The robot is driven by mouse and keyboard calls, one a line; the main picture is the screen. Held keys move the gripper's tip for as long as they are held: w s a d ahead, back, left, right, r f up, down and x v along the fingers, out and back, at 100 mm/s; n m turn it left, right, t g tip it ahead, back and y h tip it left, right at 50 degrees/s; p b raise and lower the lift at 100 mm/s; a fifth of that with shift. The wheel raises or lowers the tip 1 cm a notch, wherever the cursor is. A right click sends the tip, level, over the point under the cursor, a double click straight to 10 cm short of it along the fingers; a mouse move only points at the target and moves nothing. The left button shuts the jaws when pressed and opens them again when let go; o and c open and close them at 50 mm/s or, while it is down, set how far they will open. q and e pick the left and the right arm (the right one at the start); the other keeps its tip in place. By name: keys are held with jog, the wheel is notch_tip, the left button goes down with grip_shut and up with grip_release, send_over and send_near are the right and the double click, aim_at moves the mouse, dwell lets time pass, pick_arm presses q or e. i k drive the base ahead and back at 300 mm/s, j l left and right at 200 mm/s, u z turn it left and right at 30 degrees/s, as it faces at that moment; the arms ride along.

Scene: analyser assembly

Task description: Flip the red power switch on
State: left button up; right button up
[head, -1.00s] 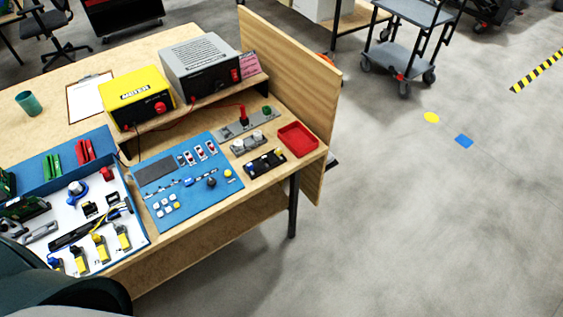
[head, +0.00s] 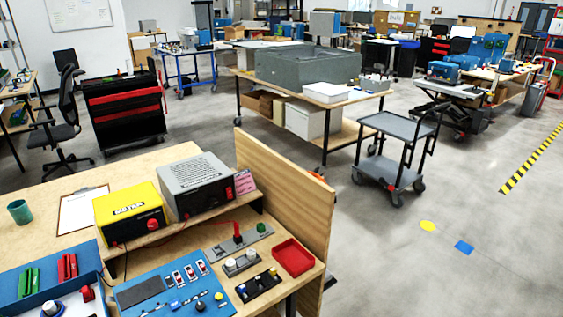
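A grey power unit (head: 198,184) with a vented top stands on a raised shelf at the back of the wooden bench. A small red switch (head: 229,193) is at the right of its dark front face; I cannot tell its position. A blue panel (head: 136,299) in front carries several small red-and-white switches (head: 190,272), too small to read. Which of these is the power switch is not marked legibly. Neither of my grippers is in view.
A yellow meter (head: 128,212) stands beside the power unit. A red tray (head: 292,257) and a grey plate with a red upright lever (head: 238,233) lie on the bench right. A wooden side board (head: 284,195) bounds it.

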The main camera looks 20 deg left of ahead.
aim_at(229, 191)
jog(key=i+l+u, duration=0.1)
jog(key=u, duration=0.7)
jog(key=i+l+u, duration=0.1)
jog(key=l+u, duration=0.15)
jog(key=i+l+u, duration=0.1)
jog(key=l+u, duration=0.45)
jog(key=l, duration=0.2)
jog(key=i+l, duration=0.1)
jog(key=l, duration=0.5)
jog(key=i+l+u, duration=0.15)
jog(key=l, duration=0.5)
jog(key=k, duration=0.05)
